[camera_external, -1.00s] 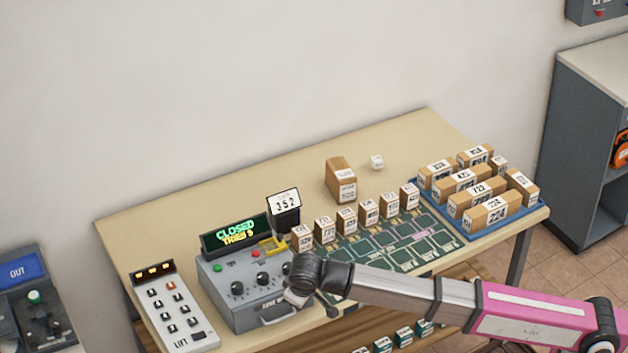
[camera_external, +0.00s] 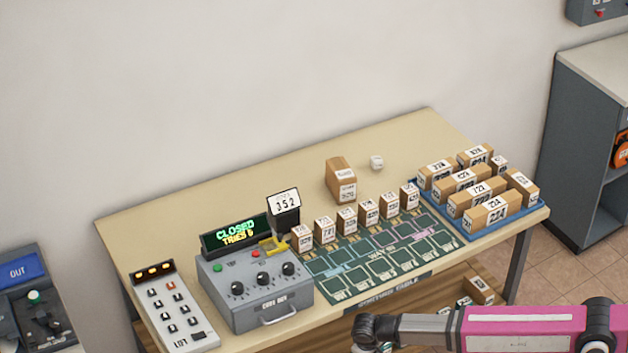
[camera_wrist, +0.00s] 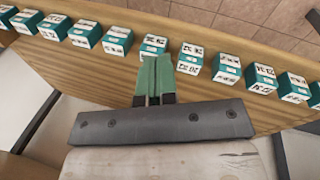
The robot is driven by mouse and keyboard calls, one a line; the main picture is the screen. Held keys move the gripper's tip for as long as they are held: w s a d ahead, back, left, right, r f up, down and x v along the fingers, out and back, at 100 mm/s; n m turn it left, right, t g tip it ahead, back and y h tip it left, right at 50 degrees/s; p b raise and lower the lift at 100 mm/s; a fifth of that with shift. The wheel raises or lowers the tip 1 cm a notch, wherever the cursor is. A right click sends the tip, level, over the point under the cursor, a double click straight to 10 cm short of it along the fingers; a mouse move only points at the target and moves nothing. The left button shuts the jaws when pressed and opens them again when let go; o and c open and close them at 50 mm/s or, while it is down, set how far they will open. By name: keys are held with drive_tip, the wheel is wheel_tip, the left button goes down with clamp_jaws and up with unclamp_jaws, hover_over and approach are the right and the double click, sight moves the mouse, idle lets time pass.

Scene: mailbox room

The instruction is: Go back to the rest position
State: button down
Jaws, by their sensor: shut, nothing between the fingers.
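My gripper (camera_wrist: 154,98) shows in the wrist view with its fingers together and nothing between them. It points toward a wooden shelf with a row of small teal-and-white boxes (camera_wrist: 190,58). In the external view my arm reaches in from the right edge, and its wrist end is low in the picture, in front of the sorting table (camera_external: 270,180). The fingers are hidden or too small to make out there. The arm is clear of the grey code box (camera_external: 260,292) on the table.
The table holds a green sorting board (camera_external: 385,255), a row of small cartons (camera_external: 347,220), a blue tray (camera_external: 462,228) of cartons, and a lift panel (camera_external: 175,308) with buttons. A grey cabinet (camera_external: 577,150) stands at right. The table's front edge lies behind my arm.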

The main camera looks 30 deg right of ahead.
drive_tip(key=w+d+f+m+y, duration=0.1)
drive_tip(key=w+d+f, duration=0.1)
drive_tip(key=d, duration=1.8)
drive_tip(key=w+d+f+m+g+y, duration=0.1)
drive_tip(key=w+d+m, duration=0.1)
drive_tip(key=d, duration=1.9)
drive_tip(key=shift+w+f+y, duration=0.3)
drive_tip(key=shift+w+f, duration=0.05)
drive_tip(key=shift+w, duration=0.25)
